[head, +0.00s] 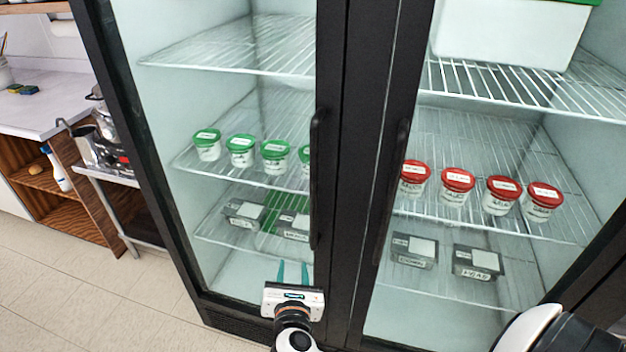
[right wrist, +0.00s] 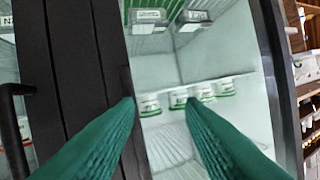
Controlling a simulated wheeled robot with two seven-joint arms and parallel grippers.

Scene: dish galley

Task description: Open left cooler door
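The left cooler door (head: 230,110) is a black-framed glass door and looks shut. Its handle (head: 316,180) is a black vertical bar on the door's right-hand frame. My right gripper (head: 293,272) is in front of this door's lower part, left of and below the handle's lower end, with green fingers pointing at the door. In the right wrist view its two fingers (right wrist: 163,110) are spread with nothing between them. That view is turned over, and part of the handle (right wrist: 127,85) shows dark beside the left-hand finger. My left gripper is not in view.
The right cooler door's handle (head: 390,190) stands close beside the left one. Green-lidded tubs (head: 241,150) and red-lidded tubs (head: 458,187) sit on shelves behind the glass. A counter (head: 45,103) and a metal cart (head: 108,175) stand left of the cooler. The floor (head: 80,280) there is clear.

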